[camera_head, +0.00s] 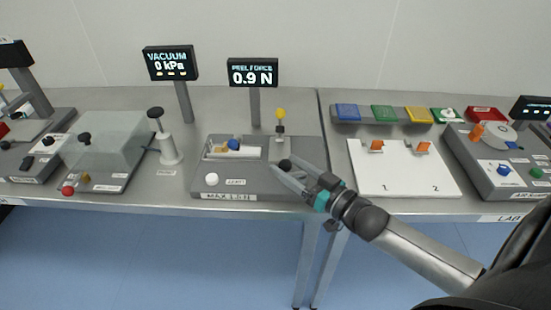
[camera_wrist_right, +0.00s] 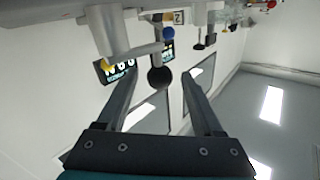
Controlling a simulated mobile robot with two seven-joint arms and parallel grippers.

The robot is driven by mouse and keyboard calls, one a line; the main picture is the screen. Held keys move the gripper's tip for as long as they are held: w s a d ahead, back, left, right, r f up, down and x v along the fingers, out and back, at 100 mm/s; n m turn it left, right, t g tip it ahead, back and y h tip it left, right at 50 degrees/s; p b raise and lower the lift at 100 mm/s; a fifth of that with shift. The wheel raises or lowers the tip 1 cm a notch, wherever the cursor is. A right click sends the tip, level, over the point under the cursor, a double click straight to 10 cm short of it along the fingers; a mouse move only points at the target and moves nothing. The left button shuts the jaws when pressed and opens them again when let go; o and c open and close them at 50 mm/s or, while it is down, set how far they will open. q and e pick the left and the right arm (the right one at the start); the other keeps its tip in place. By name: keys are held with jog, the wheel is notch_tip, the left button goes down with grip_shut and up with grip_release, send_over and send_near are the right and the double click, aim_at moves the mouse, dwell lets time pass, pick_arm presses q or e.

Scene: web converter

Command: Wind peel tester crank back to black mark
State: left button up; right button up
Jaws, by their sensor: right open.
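The peel tester (camera_head: 230,180) is a grey base on the bench, with a yellow-topped post (camera_head: 280,117) and a "MAX 1.5 N" label. Its display (camera_head: 252,72) reads "PEEL FORCE 0.9 N". My right gripper (camera_head: 282,172) is open at the tester's right front, by the black crank knob (camera_head: 286,163). In the right wrist view the round black knob (camera_wrist_right: 160,78) sits between the two spread fingertips, with a gap on each side. The grey crank arm (camera_wrist_right: 143,50) runs from the knob to a grey hub. I cannot make out the black mark. My left gripper is not in view.
A vacuum display (camera_head: 170,62) and a white post with black knob (camera_head: 166,140) stand left of the tester. A clear-covered box (camera_head: 105,140) is farther left. A white board marked 1 and 2 (camera_head: 402,180) lies to the right, with coloured trays behind it.

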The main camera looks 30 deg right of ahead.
jog(key=shift+x, duration=2.35)
jog(key=shift+c, duration=0.3)
grip_shut()
